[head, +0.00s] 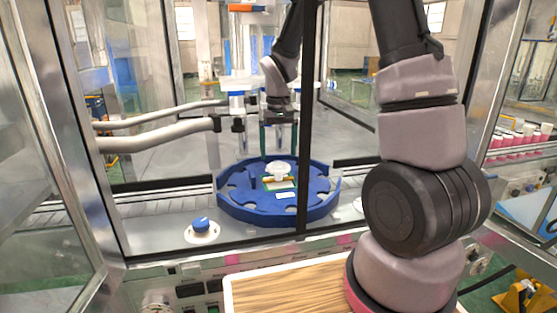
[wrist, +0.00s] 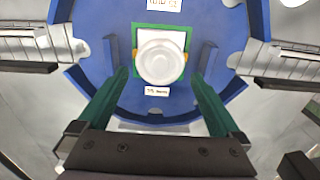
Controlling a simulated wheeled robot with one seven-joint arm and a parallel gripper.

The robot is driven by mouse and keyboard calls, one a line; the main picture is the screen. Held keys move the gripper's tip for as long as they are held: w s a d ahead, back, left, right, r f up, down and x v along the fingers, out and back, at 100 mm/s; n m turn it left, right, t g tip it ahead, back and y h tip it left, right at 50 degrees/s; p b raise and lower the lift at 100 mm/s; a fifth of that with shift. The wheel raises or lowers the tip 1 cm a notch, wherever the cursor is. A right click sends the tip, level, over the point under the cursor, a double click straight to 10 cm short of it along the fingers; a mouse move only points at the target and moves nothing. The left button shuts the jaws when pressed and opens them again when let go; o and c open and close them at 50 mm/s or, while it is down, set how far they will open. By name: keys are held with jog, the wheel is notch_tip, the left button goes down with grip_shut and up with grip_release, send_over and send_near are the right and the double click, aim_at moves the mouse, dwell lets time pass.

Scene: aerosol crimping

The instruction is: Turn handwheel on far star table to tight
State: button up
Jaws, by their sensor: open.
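The blue star table (head: 240,207) stands behind the frame of the guarded cell, with notches around its rim. It also fills the upper middle of the wrist view (wrist: 90,20). A round white handwheel (head: 279,168) sits at its centre, on a green-edged plate with a white label. In the wrist view the handwheel (wrist: 160,62) lies between and slightly beyond the fingertips, apart from both. My gripper (wrist: 160,78) is open and empty with green fingers. In the head view my gripper (head: 279,143) points down above the handwheel.
A dark upright post (head: 306,120) of the cell frame stands right beside my arm. A blue knob (head: 201,224) on a white base is at the front left. Conveyor rails (wrist: 35,45) run to both sides of the table. A wooden board (head: 285,290) lies in front.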

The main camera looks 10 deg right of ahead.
aim_at(278, 166)
notch_tip(278, 166, up, 7)
